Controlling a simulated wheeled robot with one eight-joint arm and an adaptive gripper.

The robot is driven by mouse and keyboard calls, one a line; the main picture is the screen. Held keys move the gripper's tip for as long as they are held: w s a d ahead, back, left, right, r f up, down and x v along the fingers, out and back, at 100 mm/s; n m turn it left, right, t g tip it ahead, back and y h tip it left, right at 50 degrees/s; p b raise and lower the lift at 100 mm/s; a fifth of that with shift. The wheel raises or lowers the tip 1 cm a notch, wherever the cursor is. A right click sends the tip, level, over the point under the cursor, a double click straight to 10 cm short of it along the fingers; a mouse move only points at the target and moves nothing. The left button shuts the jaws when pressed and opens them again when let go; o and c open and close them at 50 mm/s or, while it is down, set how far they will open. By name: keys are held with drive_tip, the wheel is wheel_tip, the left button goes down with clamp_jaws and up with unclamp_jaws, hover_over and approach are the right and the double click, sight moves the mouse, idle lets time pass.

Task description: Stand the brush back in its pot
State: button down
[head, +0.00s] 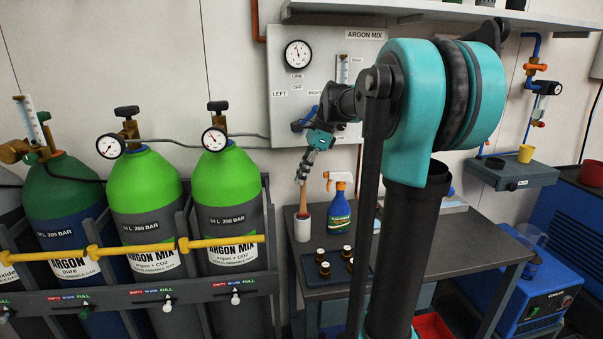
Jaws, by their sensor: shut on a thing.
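The brush (303,199) shows as a short brown handle, held roughly upright. My gripper (302,178) is shut on its upper part. The white pot (302,229) stands on the left end of the grey bench, directly below the gripper. The brush's lower end meets the pot's rim in the picture. I cannot tell how far it is inside, and its bristles are not visible.
A blue spray bottle (339,208) with an orange and white head stands right of the pot. A dark tray (337,284) with several small brown bottles lies in front. Green gas cylinders (228,179) stand behind a yellow rail (140,249) at left. My arm hides part of the bench (460,243).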

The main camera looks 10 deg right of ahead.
drive_tip(key=c, duration=1.6)
unclamp_jaws()
drive_tip(key=v, duration=1.2)
